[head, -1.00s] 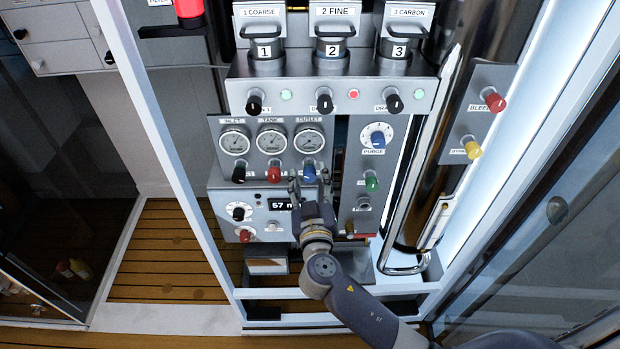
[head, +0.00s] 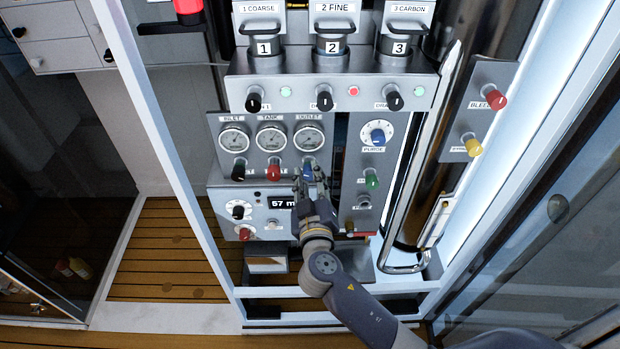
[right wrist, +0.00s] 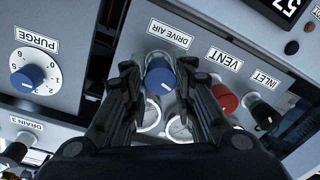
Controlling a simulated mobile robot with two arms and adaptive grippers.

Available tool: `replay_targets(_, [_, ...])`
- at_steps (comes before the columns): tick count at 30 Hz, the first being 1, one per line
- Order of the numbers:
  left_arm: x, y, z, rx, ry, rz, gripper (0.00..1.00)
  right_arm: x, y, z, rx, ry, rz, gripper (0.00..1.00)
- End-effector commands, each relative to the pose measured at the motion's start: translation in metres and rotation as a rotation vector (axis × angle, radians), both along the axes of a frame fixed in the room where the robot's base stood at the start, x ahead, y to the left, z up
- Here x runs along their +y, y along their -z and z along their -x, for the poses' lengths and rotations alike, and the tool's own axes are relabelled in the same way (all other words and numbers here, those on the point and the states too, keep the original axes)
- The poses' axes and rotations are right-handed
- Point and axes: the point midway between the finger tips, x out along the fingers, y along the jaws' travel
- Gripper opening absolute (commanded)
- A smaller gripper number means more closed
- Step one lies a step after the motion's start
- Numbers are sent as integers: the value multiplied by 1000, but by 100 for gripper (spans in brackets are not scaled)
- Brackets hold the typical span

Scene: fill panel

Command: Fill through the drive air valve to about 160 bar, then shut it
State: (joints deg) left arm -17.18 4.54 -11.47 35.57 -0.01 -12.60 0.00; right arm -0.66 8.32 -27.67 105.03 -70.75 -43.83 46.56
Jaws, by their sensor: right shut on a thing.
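The drive air valve's blue knob (right wrist: 160,78) sits on the grey panel under its DRIVE AIR label in the right wrist view, with a white mark on its face. In the head view the blue knob (head: 308,171) is partly covered by my right gripper (head: 311,180). In the right wrist view the two dark fingers of my right gripper (right wrist: 160,80) stand on either side of the knob and are shut on it. The inlet gauge (head: 234,139), tank gauge (head: 271,138) and outlet gauge (head: 308,137) show above the knobs; their needles are too small to read. My left gripper is out of view.
The red vent knob (right wrist: 224,97) and dark inlet knob (right wrist: 263,114) sit close beside the blue one. The purge dial (head: 377,135) is to the right in the head view. A display (head: 281,202) reading 57 lies just below. Bleed knob (head: 494,98) is far right.

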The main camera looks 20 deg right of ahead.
Motion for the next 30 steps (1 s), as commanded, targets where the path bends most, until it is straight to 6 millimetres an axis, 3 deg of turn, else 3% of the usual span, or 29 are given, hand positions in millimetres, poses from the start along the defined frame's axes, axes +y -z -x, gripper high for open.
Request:
replay_targets(18, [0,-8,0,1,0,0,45,1,-2,0,153,-1,530,1])
replay_targets(30, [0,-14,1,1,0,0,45,1,-1,0,207,-2,723,1])
